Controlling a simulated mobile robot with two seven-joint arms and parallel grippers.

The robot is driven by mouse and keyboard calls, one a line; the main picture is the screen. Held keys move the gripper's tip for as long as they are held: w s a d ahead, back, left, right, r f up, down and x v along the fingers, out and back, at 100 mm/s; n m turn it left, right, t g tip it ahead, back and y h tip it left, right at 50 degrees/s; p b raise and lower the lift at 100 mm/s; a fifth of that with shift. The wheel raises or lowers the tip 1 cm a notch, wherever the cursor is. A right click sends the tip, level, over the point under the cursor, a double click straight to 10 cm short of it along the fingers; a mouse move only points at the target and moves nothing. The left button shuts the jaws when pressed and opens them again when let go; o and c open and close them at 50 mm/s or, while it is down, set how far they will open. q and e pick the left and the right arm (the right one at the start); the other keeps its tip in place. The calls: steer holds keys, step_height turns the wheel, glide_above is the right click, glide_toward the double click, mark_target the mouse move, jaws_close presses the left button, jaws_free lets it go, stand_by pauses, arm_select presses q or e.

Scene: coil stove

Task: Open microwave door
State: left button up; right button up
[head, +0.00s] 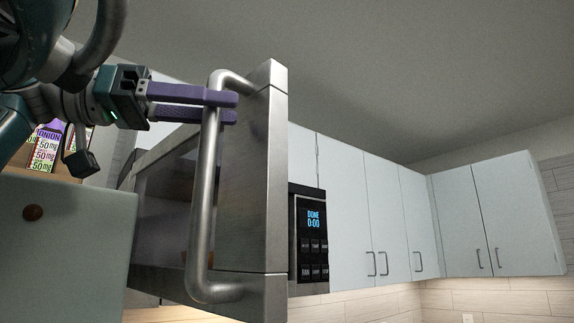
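The microwave door (252,180) stands swung well out from the wall, its free edge toward me. Its dark window (168,200) shows behind the handle. The long steel handle (203,205) runs upright on the door's left-facing side. My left gripper (237,107) comes in from the left at the handle's upper end. Its two purple fingers cross the bar with only a narrow gap between them and appear shut on it. Part of the bar is hidden by the fingers. My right gripper is not in view.
The microwave's control panel (313,235) reads "DONE 0:00" right of the door. Pale wall cabinets (345,210) line the wall to the right.

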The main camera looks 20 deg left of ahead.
arm_select(q)
steer(key=shift+o, duration=1.2)
steer(key=shift+a, duration=0.1)
steer(key=b+v, duration=0.4)
steer(key=v, duration=0.5)
steer(key=shift+s+a, duration=0.3)
